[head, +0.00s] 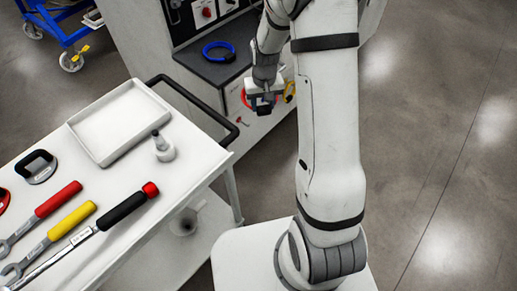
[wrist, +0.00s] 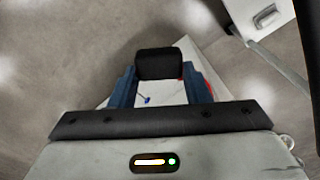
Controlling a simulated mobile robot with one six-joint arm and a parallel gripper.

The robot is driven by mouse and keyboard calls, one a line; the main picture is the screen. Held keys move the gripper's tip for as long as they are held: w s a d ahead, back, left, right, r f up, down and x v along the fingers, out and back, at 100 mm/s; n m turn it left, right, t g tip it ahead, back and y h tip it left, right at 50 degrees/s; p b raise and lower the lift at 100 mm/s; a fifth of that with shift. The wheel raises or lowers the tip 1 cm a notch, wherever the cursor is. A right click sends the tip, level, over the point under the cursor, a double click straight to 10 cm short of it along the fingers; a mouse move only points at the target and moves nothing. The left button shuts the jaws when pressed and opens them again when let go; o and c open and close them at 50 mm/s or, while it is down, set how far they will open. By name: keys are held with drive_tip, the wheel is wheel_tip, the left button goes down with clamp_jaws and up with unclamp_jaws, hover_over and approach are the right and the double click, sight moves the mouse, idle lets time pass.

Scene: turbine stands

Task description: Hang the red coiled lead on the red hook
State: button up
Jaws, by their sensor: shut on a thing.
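My gripper (head: 263,104) is in front of the white cabinet's front face, below its dark top. In the wrist view my gripper (wrist: 160,88) has its two blue fingers on either side of a black block. The block appears to be the grip of the red coiled lead (head: 244,97), whose red edge shows beside the gripper. A sliver of red also shows by the right finger in the wrist view (wrist: 181,88). The rest of the lead is hidden. A small red spot (head: 238,120) on the cabinet front may be the red hook; I cannot tell.
A yellow coil (head: 289,92) is at the cabinet front, right of my gripper. A blue coil (head: 218,51) lies on the dark cabinet top. A small blue peg (wrist: 146,100) shows in the wrist view. A white trolley (head: 200,165) with tools and a tray stands left.

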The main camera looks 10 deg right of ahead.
drive_tip(key=w+f+t+b, duration=0.3)
drive_tip(key=f+t+b, duration=0.3)
drive_tip(key=f+b, duration=0.55)
drive_tip(key=w+f+t+b, duration=0.2)
drive_tip(key=f+t+b, duration=0.4)
drive_tip(key=f+b, duration=0.6)
drive_tip(key=w+f+t+b, duration=0.3)
drive_tip(key=f+t+b, duration=0.2)
drive_tip(key=f+b, duration=0.65)
drive_tip(key=w+a+f+n+g+y+p, duration=0.1)
drive_tip(key=w+f+n+g+y, duration=0.1)
drive_tip(key=w+f+n+y, duration=0.5)
drive_tip(key=shift+w+f+g+y, duration=0.5)
drive_tip(key=shift+f+y, duration=0.6)
drive_tip(key=shift+y, duration=0.8)
drive_tip(key=shift+a+f+b, duration=0.1)
drive_tip(key=shift+f+b, duration=0.05)
drive_tip(key=shift+b, duration=0.2)
drive_tip(key=shift+w+a+b, duration=0.3)
drive_tip(key=shift+w+b, duration=0.2)
